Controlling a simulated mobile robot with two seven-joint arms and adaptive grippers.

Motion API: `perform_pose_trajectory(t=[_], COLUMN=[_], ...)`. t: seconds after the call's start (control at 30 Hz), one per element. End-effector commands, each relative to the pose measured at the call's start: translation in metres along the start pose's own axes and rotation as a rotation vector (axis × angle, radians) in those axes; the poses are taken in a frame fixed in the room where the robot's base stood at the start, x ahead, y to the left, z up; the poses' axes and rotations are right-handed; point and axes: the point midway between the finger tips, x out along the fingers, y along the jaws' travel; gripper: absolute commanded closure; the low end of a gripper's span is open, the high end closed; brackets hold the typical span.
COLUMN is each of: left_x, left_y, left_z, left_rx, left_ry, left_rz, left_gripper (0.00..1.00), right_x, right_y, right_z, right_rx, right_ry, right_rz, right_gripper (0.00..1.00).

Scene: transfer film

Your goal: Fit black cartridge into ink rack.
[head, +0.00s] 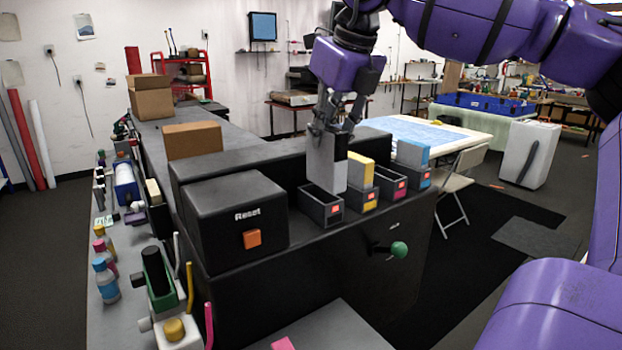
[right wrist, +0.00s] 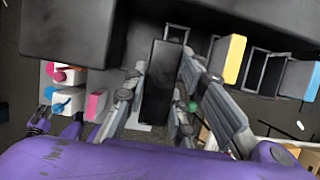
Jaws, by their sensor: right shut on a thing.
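My left gripper does not show.
The magenta-marked bay (head: 389,184) looks empty. A black box marked Reset (head: 235,218) stands left of the rack. A green-knobbed lever (head: 399,249) sticks out below. Bottles (head: 105,280) crowd the left bench; a cardboard box (head: 192,140) sits behind.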

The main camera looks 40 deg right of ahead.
Motion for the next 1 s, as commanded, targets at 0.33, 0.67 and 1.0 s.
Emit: perform_pose_trajectory(t=[0.33,0.67,1.0], left_x=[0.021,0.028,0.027], left_y=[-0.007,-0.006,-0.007], left_z=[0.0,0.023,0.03], left_rx=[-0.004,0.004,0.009], left_ry=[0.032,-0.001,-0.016], left_rz=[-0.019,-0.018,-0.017], left_gripper=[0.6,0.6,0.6], right_x=[0.061,0.098,0.12], right_y=[-0.022,-0.032,-0.033], right_z=[0.021,0.024,0.01], right_rx=[-0.002,-0.001,-0.001], right_ry=[0.003,0.011,0.019], right_rz=[-0.002,-0.001,-0.002], right_gripper=[1.0,1.0,1.0])
